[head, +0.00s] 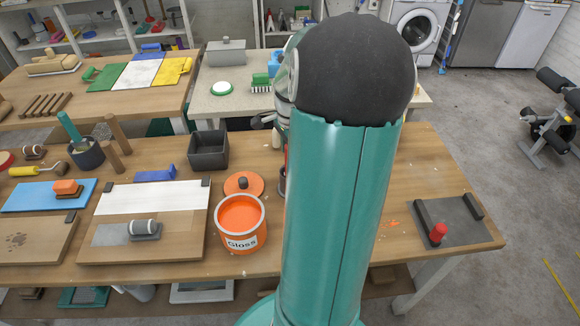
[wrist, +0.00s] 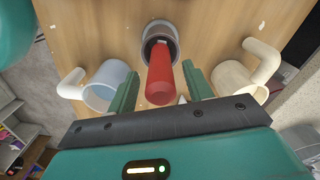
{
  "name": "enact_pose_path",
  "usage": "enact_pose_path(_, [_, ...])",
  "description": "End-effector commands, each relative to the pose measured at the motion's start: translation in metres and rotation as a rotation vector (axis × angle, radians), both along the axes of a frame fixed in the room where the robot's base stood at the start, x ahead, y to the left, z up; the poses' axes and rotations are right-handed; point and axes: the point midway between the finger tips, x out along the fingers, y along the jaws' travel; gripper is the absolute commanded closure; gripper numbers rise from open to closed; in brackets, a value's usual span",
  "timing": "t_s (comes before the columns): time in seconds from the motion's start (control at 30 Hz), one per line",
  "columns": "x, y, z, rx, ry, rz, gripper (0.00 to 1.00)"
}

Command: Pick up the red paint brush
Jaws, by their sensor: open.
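The red paint brush (wrist: 160,78) shows in the wrist view as a thick red handle standing up out of a round grey container (wrist: 160,33). Its bristle end is hidden in the container. My gripper (wrist: 159,76) is open, with one green finger on each side of the red handle. I cannot tell whether either finger touches it. In the head view my arm hides most of this spot; only a thin red sliver (head: 286,156) shows at the arm's left edge.
In the wrist view a pale blue mug (wrist: 110,86) stands left of the gripper and a cream mug (wrist: 238,80) stands right. In the head view an orange paint tin (head: 240,228) and a dark grey box (head: 208,150) stand left of my arm.

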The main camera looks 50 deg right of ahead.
Motion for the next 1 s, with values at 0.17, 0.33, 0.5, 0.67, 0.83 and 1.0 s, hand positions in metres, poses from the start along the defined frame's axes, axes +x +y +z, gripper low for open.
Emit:
enact_pose_path(0.17, [0.001, 0.0, -0.024, 0.001, 0.0, 0.001, 0.49])
enact_pose_path(0.33, [0.002, 0.0, -0.028, 0.0, 0.0, 0.001, 0.49])
enact_pose_path(0.5, [0.002, 0.0, -0.027, 0.0, 0.0, 0.001, 0.63])
enact_pose_path(0.67, [0.002, 0.0, -0.027, 0.0, 0.0, 0.001, 0.94])
enact_pose_path(0.83, [0.002, 0.0, -0.027, 0.0, 0.0, 0.001, 0.98])
enact_pose_path(1.0, [0.002, 0.0, -0.023, -0.003, -0.001, 0.002, 0.98])
